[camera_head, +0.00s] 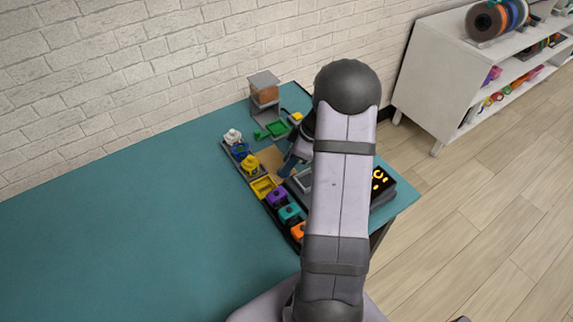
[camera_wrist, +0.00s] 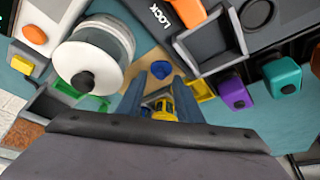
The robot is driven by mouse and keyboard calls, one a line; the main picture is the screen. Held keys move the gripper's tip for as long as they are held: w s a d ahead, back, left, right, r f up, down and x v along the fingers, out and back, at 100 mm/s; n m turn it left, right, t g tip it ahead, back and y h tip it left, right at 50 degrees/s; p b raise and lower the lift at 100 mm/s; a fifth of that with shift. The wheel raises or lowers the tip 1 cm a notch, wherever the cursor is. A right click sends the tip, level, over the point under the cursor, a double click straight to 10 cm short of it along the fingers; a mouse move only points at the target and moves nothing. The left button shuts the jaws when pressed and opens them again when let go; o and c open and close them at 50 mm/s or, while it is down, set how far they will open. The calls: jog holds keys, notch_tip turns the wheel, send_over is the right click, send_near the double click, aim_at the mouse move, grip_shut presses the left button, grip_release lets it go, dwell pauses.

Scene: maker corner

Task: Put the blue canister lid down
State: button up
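A small round blue piece, which looks like the blue canister lid (camera_wrist: 161,69), shows in the wrist view over a tan board (camera_wrist: 151,88). It lies between and just beyond my fingertips, with tan showing on both sides. My gripper (camera_wrist: 161,82) looks open, its blue-grey fingers apart. I cannot tell whether the lid rests flat on the board. In the head view, my arm hides the lid, and part of my gripper shows over the tan board (camera_head: 274,163). A blue canister (camera_head: 239,151) stands in the rack at the left.
White (camera_head: 232,137) and yellow (camera_head: 250,164) canisters flank the blue one. Purple (camera_wrist: 233,94), teal (camera_wrist: 282,76) and orange blocks line the front. A large white cylinder (camera_wrist: 88,60), a grey tray (camera_wrist: 211,42) and an orange LOCK piece (camera_wrist: 186,10) crowd the gripper. The teal table's left is clear.

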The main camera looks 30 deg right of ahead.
jog(key=b+v, duration=0.2)
jog(key=v, duration=0.9)
jog(key=s+a+m+g, duration=0.1)
jog(key=a, duration=0.3)
jog(key=s+a+f+m, duration=0.1)
jog(key=s+a, duration=0.1)
jog(key=a, duration=0.3)
jog(key=s+a+f+m+g+h, duration=0.1)
jog(key=a+m, duration=0.1)
jog(key=a, duration=0.3)
jog(key=shift+s+a+g, duration=0.1)
jog(key=shift+s+g, duration=0.2)
jog(key=shift+s, duration=0.05)
jog(key=s+a+f+m+h, duration=0.2)
jog(key=s+a+f+m, duration=0.1)
jog(key=s+a, duration=0.6)
jog(key=shift+s+m+g, duration=0.4)
jog(key=shift+s+m, duration=0.5)
jog(key=shift+s, duration=0.25)
jog(key=shift+f, duration=0.1)
